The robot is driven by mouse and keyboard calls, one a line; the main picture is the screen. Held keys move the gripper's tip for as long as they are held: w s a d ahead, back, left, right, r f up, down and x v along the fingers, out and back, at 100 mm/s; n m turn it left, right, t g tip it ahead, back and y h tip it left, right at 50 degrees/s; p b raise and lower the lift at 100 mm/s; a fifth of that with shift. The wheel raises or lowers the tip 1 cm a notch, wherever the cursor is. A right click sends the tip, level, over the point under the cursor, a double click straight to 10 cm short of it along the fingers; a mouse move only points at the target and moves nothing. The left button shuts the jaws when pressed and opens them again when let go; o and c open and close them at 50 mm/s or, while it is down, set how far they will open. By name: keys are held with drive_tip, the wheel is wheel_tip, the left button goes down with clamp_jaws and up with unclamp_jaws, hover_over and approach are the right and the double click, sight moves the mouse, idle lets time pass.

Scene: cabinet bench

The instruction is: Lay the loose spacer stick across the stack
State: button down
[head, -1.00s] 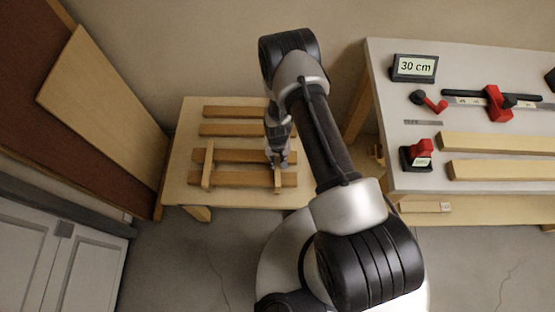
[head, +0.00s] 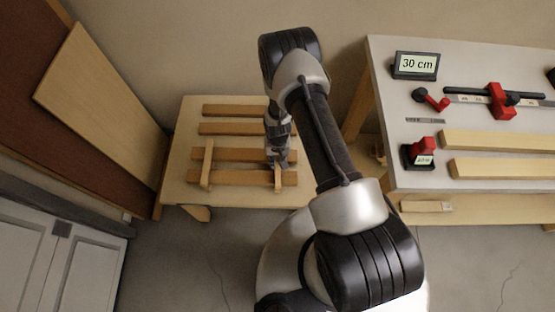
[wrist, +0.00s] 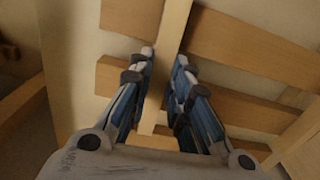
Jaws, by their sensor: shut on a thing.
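The loose spacer stick (head: 278,183) is a short, pale wooden strip under my gripper (head: 277,163). In the wrist view the stick (wrist: 171,40) runs between the two blue-grey fingers of my gripper (wrist: 165,62), which is shut on it. The stick lies crosswise over the front boards of the stack (head: 232,178), near their right ends. I cannot tell whether it touches them. A second pale stick (head: 207,165) lies across the two front boards near their left ends. My arm and gripper hide part of the boards' right side.
The stack's boards lie on a low pale wooden table (head: 180,180). Two further boards (head: 232,111) lie behind, with no stick visible across them. A higher bench (head: 400,180) with a 30 cm display (head: 416,65), red tools and boards stands right. A leaning panel (head: 105,110) is left.

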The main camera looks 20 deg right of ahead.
drive_tip(key=c, duration=1.4)
unclamp_jaws()
drive_tip(key=shift+c, duration=0.7)
drive_tip(key=shift+r, duration=0.1)
wheel_tip(320, 180, up, 10)
drive_tip(key=p, duration=0.6)
